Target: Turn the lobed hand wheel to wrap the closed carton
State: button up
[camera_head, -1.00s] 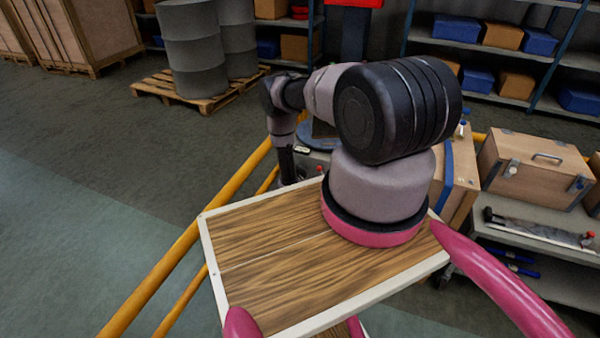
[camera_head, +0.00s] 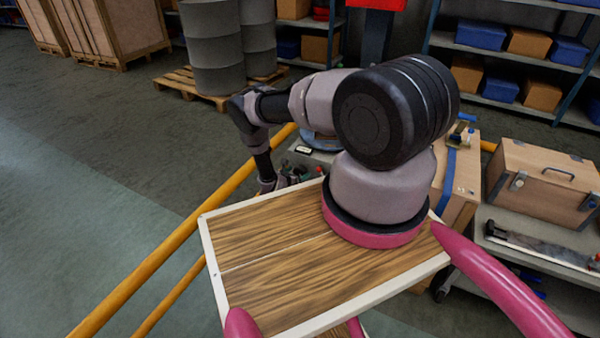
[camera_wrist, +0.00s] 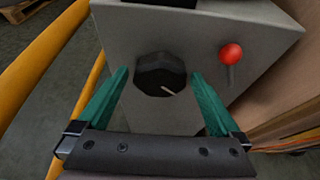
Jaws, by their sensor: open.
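The lobed hand wheel (camera_wrist: 158,78) is a dark knob with a pale pointer line, on the face of a grey machine box (camera_wrist: 205,25) in the wrist view. My gripper (camera_wrist: 159,73) is open, with one green finger on each side of the wheel. I cannot tell whether the fingers touch it. In the head view, a carton (camera_head: 466,172) with a blue band stands right of my arm. The wheel cannot be made out in the head view, and my arm partly hides the machine.
A red-knobbed lever (camera_wrist: 231,55) sticks out right of the wheel. A yellow rail (camera_head: 185,240) runs along the left. A wooden case (camera_head: 540,185) rests on a grey cart at the right. Drums (camera_head: 210,50) stand on a pallet behind. The floor at left is clear.

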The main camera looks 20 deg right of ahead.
jog(key=shift+x, duration=1.35)
jog(key=c, duration=1.1)
jog(key=shift+o, duration=0.2)
jog(key=shift+s+m+t+y, duration=0.1)
jog(key=shift+m+t+y, duration=0.5)
jog(key=shift+m, duration=0.5)
jog(key=m+t, duration=0.1)
jog(key=m, duration=0.1)
jog(key=shift+s+d+f+m+t+y, duration=0.1)
jog(key=shift+s+f+m+t+y, duration=0.05)
jog(key=shift+m+t+y, duration=0.2)
jog(key=m+t, duration=0.1)
jog(key=m, duration=0.2)
jog(key=shift+d+f+t+y, duration=0.1)
jog(key=shift+t+y, duration=0.15)
jog(key=shift+t, duration=0.1)
jog(key=shift+m+t, duration=0.3)
jog(key=shift+m, duration=0.35)
